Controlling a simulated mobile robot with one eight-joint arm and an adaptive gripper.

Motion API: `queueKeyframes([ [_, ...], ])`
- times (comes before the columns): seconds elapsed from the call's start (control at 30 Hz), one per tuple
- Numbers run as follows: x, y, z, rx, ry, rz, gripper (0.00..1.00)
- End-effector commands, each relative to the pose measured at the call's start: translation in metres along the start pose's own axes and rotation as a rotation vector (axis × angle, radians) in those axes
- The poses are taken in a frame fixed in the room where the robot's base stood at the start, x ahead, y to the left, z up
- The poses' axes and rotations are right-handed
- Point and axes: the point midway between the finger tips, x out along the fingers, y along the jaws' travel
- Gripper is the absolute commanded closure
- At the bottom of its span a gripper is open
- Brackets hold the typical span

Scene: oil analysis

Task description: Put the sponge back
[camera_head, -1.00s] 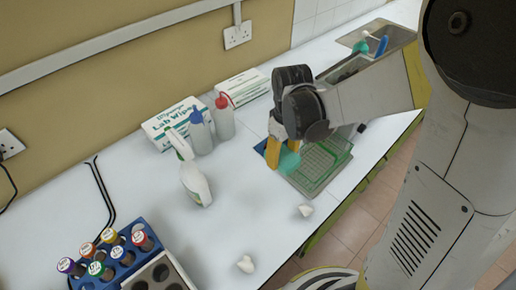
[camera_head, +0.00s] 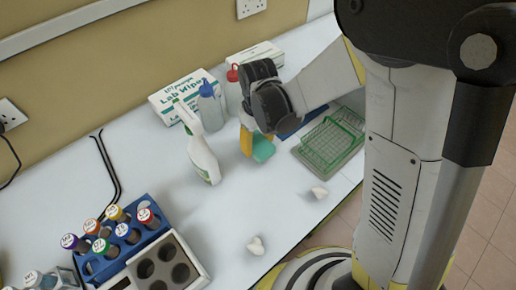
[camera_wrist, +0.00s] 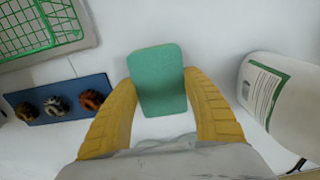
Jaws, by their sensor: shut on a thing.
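The teal-green sponge (camera_head: 263,148) is held between the yellow fingers of my gripper (camera_head: 253,142), above the white bench in the head view. In the wrist view the sponge (camera_wrist: 158,80) sits between both fingertips of my gripper (camera_wrist: 160,90), and the gripper is shut on it. A green wire rack (camera_head: 332,142) on a grey tray stands to the right of the gripper. A blue holder (camera_wrist: 60,98) with several round brush-like items lies beside the rack in the wrist view; my arm partly hides it in the head view.
A white spray bottle (camera_head: 203,150) stands just left of the gripper. Blue-capped (camera_head: 209,105) and red-capped bottles (camera_head: 234,92) and a Lab Wipes box (camera_head: 170,95) stand behind. Crumpled white pieces (camera_head: 256,246) lie in front. A blue tube rack (camera_head: 130,245) is at front left.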

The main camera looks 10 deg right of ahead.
Motion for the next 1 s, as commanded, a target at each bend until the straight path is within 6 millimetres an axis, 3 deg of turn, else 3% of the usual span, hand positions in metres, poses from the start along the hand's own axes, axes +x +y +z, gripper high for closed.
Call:
queueKeyframes([
  [0.03,0.012,0.000,0.000,0.000,0.000,0.000,0.72],
  [0.13,0.024,0.000,0.000,0.000,0.000,0.000,0.72],
  [0.5,0.028,0.000,0.000,0.000,0.000,0.000,0.72],
  [0.53,0.027,0.000,0.000,0.000,0.000,0.000,0.38],
  [0.6,0.026,0.000,0.000,0.000,0.000,0.000,0.22],
  [1.0,0.017,0.000,0.000,0.000,0.000,0.000,0.22],
])
